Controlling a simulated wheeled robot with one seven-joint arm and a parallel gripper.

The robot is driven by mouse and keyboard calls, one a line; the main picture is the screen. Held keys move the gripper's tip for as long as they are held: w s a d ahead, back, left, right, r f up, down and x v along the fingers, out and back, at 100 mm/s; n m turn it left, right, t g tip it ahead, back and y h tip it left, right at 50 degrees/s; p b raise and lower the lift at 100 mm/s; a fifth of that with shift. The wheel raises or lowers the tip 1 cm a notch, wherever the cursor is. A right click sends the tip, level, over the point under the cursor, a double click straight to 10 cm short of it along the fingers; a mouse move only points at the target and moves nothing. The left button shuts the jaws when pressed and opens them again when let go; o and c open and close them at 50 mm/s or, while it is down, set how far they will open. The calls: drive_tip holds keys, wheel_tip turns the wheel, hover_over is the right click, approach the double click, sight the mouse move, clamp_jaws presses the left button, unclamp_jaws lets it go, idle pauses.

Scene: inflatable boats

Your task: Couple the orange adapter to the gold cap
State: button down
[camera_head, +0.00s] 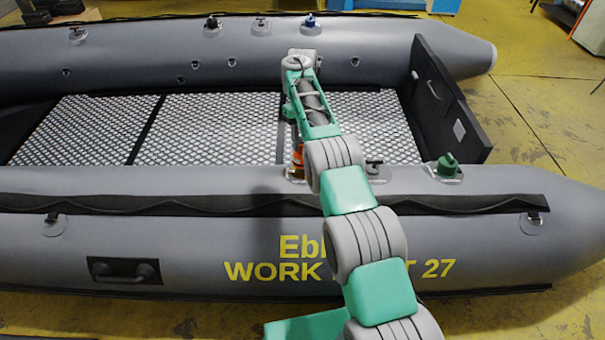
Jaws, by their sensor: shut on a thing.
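The orange adapter (298,158) shows as a small upright orange piece at the top of the boat's near tube, just left of my arm. My arm reaches over the near tube, and its forearm hides much of the area around the adapter. My gripper (298,145) is at the adapter's upper end, mostly hidden behind the arm, and is shut on it. The adapter stands over a small fitting on the near tube. The gold cap cannot be made out clearly there, and I cannot tell whether the adapter touches it.
A dark grey cap (374,166) and a green cap (447,165) stand on the near tube (150,240) to the right. Dark (212,23) and blue (310,20) caps stand on the far tube. The boat's patterned floor (205,130) is clear left of my arm. A dark transom (440,95) rises at right.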

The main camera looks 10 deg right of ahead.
sight(297, 158)
drive_tip(key=shift+s+f+b, duration=0.1)
drive_tip(key=shift+f+b, duration=0.35)
drive_tip(key=shift+f, duration=0.05)
drive_tip(key=shift+s+f+b, duration=0.1)
drive_tip(key=shift+f+b, duration=0.3)
drive_tip(key=shift+s+f+b, duration=0.15)
drive_tip(key=shift+f+b, duration=0.65)
drive_tip(key=shift+b, duration=0.2)
idle(0.6)
drive_tip(key=shift+r, duration=0.1)
idle(0.3)
drive_tip(key=shift+r+m+p, duration=0.2)
drive_tip(key=shift+m+p, duration=0.4)
drive_tip(key=shift+p, duration=0.2)
drive_tip(key=shift+m+p, duration=0.5)
drive_tip(key=shift+f+m+p, duration=0.15)
drive_tip(key=shift+m+p, duration=0.35)
drive_tip(key=shift+m, duration=0.4)
drive_tip(key=shift+f, duration=0.15)
